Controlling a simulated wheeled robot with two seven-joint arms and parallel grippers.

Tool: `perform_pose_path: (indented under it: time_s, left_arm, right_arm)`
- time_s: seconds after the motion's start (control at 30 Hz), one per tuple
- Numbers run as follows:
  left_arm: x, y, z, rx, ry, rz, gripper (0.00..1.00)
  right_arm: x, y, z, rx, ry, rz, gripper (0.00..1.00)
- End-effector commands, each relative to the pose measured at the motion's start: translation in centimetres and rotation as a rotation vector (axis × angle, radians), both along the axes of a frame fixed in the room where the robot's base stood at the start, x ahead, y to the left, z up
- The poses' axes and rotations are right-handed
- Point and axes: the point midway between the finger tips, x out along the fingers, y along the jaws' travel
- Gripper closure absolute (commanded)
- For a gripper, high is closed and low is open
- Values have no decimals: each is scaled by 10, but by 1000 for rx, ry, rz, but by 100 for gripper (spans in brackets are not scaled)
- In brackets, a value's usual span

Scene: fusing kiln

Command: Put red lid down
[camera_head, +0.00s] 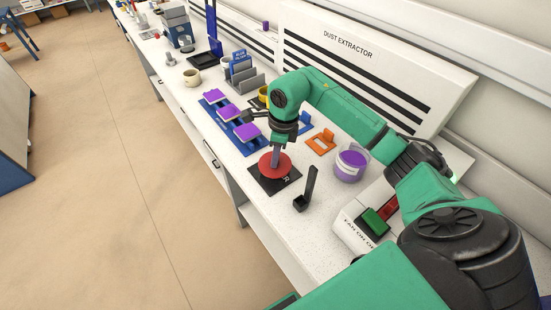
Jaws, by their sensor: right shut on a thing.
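The red lid (266,168) is a flat round disc at the middle of the view, low over a dark square mat (262,186) with a white mark at its right. My right gripper (275,160) points down from the green arm and is shut on the lid from above. I cannot tell whether the lid touches the mat. My left gripper does not show in the view.
A jar of purple material (350,166) stands right of the arm. A black scoop (306,190) and an orange holder (321,142) are close to the mat. Purple blocks sit on a blue rack (232,126) behind. The counter's front edge is near the mat's left.

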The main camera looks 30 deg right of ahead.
Motion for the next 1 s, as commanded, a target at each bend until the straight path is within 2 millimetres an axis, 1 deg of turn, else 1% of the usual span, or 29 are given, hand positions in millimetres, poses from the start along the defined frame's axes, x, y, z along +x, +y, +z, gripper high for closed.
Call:
perform_pose_path:
  time_s: [0.03, 0.13, 0.2, 0.37, 0.47, 0.5, 0.53, 0.57, 0.8, 0.9, 1.0]
  left_arm:
    - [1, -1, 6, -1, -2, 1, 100]
    - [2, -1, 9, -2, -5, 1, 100]
    - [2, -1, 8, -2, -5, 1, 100]
    - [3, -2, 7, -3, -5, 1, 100]
    - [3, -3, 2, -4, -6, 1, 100]
    - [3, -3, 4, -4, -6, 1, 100]
    - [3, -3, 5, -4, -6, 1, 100]
    - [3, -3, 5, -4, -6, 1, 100]
    - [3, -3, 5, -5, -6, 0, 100]
    - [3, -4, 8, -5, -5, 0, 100]
    - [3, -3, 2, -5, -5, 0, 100]
  right_arm:
    - [-1, 1, -9, 3, 7, 0, 100]
    - [-1, 1, -24, 2, 3, 0, 100]
    - [0, 0, -27, 1, 1, 0, 100]
    - [0, 0, -27, 0, 0, 1, 100]
    - [0, 0, -31, 0, 0, 1, 100]
    - [0, 0, -29, 1, 0, 1, 61]
    - [0, 0, -29, 1, 0, 1, 50]
    - [0, 0, -29, 1, 0, 1, 47]
    - [0, 1, -29, 1, 0, 1, 47]
    - [0, 1, -25, 1, 0, 1, 47]
    - [0, 0, -19, 1, -2, 1, 47]
